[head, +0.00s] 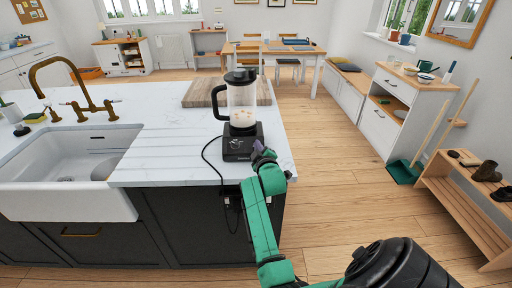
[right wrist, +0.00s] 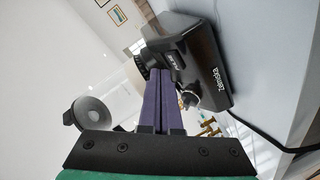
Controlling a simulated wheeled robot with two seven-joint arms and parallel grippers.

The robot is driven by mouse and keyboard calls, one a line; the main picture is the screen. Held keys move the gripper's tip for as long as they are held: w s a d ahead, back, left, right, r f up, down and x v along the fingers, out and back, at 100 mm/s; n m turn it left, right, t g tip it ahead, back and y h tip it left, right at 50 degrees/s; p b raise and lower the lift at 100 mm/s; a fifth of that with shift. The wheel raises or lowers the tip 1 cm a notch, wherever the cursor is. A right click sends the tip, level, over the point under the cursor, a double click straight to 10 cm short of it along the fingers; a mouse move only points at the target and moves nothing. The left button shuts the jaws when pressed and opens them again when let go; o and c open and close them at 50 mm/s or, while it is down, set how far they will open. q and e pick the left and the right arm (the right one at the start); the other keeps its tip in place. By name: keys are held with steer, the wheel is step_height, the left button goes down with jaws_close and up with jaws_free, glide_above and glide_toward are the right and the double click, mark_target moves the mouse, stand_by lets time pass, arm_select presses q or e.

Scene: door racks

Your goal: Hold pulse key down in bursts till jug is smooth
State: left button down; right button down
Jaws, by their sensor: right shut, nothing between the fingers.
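A blender stands on the white worktop. Its clear jug (head: 242,98) has a black lid and handle, with pale pieces low inside. Its black base (head: 237,148) also fills the upper right of the right wrist view (right wrist: 210,45). The pulse key (right wrist: 177,60), a dark labelled key on the base front, shows just beyond my fingertips. My right gripper (head: 261,152) is shut and empty, at the base's front right corner. In the right wrist view its purple fingers (right wrist: 157,78) point at the key and partly cover it; I cannot tell if they touch. My left gripper is out of view.
A black cord (head: 207,155) runs from the base over the worktop's front edge to a socket. A wooden board (head: 203,92) lies behind the blender. A white sink (head: 60,165) with a brass tap (head: 55,70) is at left. Open floor lies right of the island.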

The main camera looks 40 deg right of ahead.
steer(key=shift+f, duration=0.15)
steer(key=shift+w+d+f+b, duration=0.15)
steer(key=shift+w+f+b, duration=0.05)
steer(key=shift+w+b, duration=0.1)
steer(key=shift+d+f+b, duration=0.15)
steer(key=shift+f+b, duration=0.15)
steer(key=shift+b, duration=0.1)
stand_by(0.6)
stand_by(4.3)
steer(key=shift+s+a+r+p, duration=0.2)
steer(key=shift+r+p, duration=0.4)
steer(key=shift+p, duration=0.35)
steer(key=shift+s+a, duration=0.1)
